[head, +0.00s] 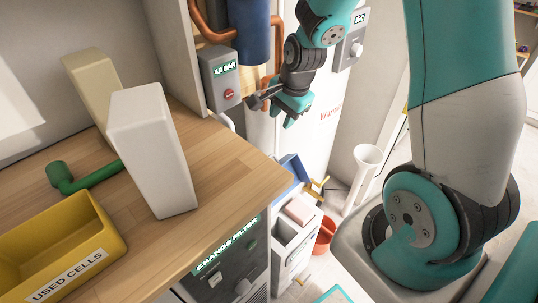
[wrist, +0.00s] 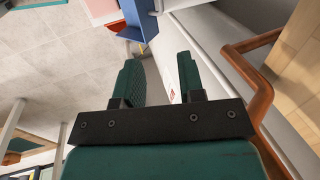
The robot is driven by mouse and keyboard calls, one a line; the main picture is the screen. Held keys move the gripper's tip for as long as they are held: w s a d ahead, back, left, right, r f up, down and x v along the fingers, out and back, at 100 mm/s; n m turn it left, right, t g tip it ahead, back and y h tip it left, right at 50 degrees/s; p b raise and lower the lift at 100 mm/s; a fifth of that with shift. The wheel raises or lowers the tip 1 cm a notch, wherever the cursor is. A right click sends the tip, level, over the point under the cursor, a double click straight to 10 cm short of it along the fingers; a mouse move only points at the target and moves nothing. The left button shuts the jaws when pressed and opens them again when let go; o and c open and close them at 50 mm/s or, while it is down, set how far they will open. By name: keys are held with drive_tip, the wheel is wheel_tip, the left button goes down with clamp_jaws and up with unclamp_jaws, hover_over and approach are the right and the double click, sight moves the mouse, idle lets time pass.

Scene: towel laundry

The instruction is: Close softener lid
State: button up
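A low white unit (head: 286,262), which I take to be the softener, stands on the floor past the counter's right end. Its top shows an open grey recess with a pink block (head: 299,211) at the back. A blue tilted panel (head: 292,170) rises behind it and may be its raised lid; the counter edge hides part of it. My gripper (head: 268,98) is well above the unit, in front of the white cylinder, touching nothing that I can see. In the wrist view my gripper (wrist: 160,65) has its fingers apart and empty; a blue panel (wrist: 138,25) lies beyond them.
The wooden counter (head: 225,150) holds a yellow bin (head: 85,235), a white block (head: 150,150) and a green pipe (head: 85,178). Copper pipes (head: 212,35) and a gauge box (head: 221,80) are close to my gripper. A red bucket (head: 325,235) and white stand (head: 362,175) are on the floor.

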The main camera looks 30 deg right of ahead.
drive_tip(key=b+x, duration=0.1)
drive_tip(key=x, duration=1.6)
drive_tip(key=shift+w+f, duration=0.1)
drive_tip(key=shift+f, duration=0.1)
drive_tip(key=shift+c, duration=0.2)
clamp_jaws()
